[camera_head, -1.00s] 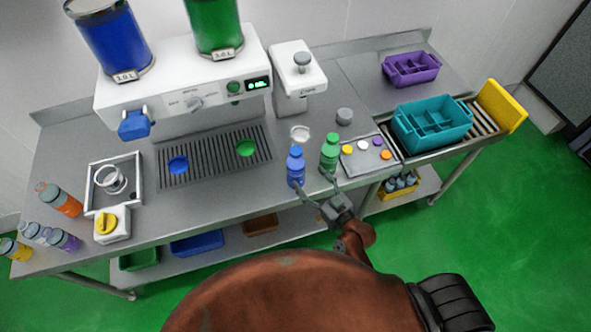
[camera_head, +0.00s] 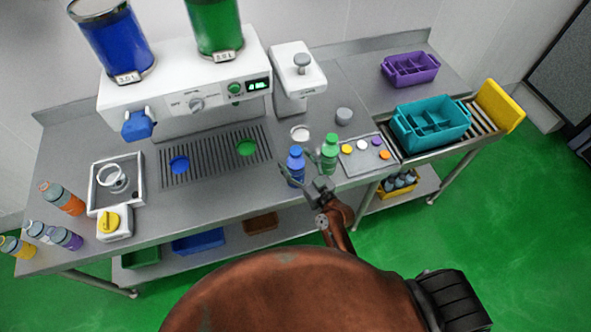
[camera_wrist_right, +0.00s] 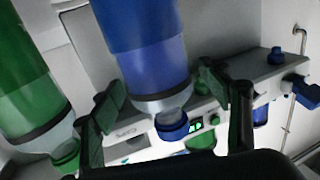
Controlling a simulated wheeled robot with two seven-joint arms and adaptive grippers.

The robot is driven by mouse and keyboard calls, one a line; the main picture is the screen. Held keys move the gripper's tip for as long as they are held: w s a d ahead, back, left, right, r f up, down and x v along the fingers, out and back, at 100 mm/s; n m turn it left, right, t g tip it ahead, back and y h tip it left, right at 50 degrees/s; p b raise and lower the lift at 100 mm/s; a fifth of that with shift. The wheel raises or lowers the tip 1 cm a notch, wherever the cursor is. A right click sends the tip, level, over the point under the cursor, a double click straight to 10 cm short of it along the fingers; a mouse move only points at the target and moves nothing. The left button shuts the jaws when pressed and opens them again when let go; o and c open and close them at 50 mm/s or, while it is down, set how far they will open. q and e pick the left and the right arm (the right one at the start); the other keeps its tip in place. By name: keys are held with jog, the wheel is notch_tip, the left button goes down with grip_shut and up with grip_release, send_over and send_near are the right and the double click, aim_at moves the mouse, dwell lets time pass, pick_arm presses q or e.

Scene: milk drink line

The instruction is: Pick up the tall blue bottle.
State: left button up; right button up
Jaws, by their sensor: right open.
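The tall blue bottle (camera_head: 296,164) stands upright near the counter's front edge, just left of a green bottle (camera_head: 329,153). My right gripper (camera_head: 300,172) is open at the blue bottle, with its arm coming from the front. In the right wrist view the scene looks upside down. There the blue bottle (camera_wrist_right: 148,55) shows between the two open fingers (camera_wrist_right: 172,98), with its blue cap toward the bottom of the picture. Gaps show between it and both fingers. The green bottle (camera_wrist_right: 32,100) is just outside the left finger. My left gripper is not in view.
A grey tray with coloured buttons (camera_head: 350,163) lies right of the green bottle. The dispenser machine (camera_head: 180,100) with its grate (camera_head: 205,168) stands behind and left. A teal crate (camera_head: 455,108) is at right. Several small bottles (camera_head: 62,197) stand far left.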

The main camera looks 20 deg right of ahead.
jog(key=shift+c, duration=0.7)
grip_shut()
jog(key=shift+r, duration=0.1)
